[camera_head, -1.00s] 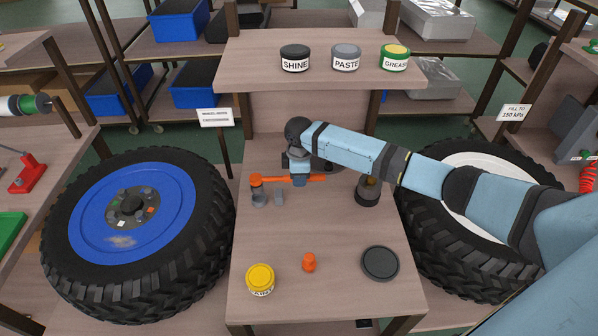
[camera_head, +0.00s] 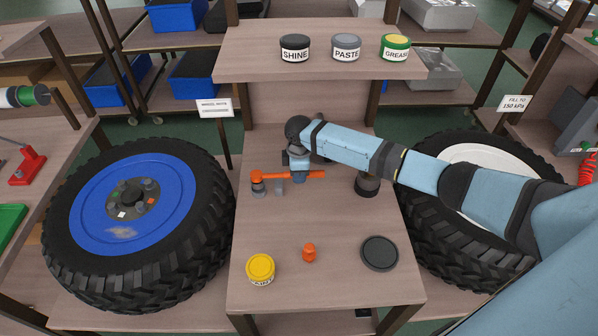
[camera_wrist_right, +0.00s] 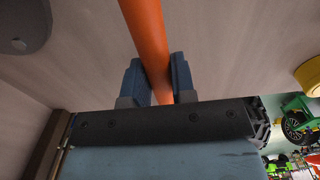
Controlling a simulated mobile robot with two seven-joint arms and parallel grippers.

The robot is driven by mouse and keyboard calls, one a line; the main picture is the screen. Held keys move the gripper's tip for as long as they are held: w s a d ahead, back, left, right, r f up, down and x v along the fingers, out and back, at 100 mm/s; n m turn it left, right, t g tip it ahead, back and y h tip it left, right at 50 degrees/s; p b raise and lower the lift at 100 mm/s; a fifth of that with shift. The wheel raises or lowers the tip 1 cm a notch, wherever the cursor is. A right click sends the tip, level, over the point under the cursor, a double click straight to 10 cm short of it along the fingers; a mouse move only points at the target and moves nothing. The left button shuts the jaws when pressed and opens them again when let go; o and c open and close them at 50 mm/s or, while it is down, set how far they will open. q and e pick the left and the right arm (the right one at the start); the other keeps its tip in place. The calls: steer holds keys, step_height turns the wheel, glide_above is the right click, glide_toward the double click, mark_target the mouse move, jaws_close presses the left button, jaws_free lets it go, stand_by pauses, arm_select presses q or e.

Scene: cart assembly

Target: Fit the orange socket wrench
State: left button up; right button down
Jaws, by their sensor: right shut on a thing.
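The orange socket wrench (camera_head: 313,174) is held level above the middle table, its head to the left. My right gripper (camera_head: 299,176) is shut on its handle, and in the right wrist view the orange shaft (camera_wrist_right: 146,35) passes between the two blue fingers (camera_wrist_right: 160,80). The wrench's head (camera_head: 256,176) is right over a grey cup-like piece (camera_head: 258,189) on the table. I cannot tell whether they touch. A smaller grey piece (camera_head: 279,189) stands just right of it. My left gripper is not in view.
A dark round holder (camera_head: 367,186) stands right of the gripper. A yellow tin (camera_head: 260,267), a small orange piece (camera_head: 309,252) and a dark disc (camera_head: 380,252) lie nearer. A blue-rimmed wheel (camera_head: 90,220) and a white-rimmed wheel (camera_head: 485,155) flank the table.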

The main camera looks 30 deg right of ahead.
stand_by(0.4)
steer(key=shift+r+p, duration=0.1)
steer(key=shift+p, duration=0.3)
steer(key=shift+f, duration=0.35)
steer(key=shift+f+b, duration=0.3)
steer(key=shift+f, duration=1)
